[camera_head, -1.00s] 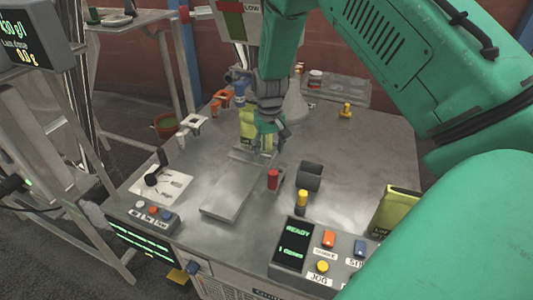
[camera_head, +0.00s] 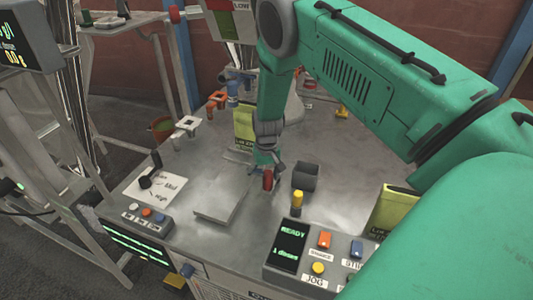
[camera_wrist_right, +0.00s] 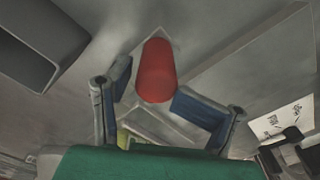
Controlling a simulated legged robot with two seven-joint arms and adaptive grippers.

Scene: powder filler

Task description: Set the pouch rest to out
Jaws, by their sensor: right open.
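A red upright knob (camera_head: 268,180) stands on the steel table, near a flat raised grey plate (camera_head: 219,207). Which of these belongs to the pouch rest I cannot tell for sure. My right gripper (camera_head: 266,170) is at the red knob, just behind it in the head view. In the right wrist view the red knob (camera_wrist_right: 156,70) lies ahead of and between the two blue-padded fingers of my right gripper (camera_wrist_right: 151,92), which are spread apart with gaps on both sides. The raised plate (camera_wrist_right: 255,50) is at the right there. My left gripper is not in view.
A dark grey block (camera_head: 305,176) stands right of the knob, with a yellow-topped post (camera_head: 297,200) in front. A control box (camera_head: 318,258) is at the front right. A lever panel (camera_head: 153,186) is at the left. A yellow-green pouch (camera_head: 244,127) stands behind the gripper.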

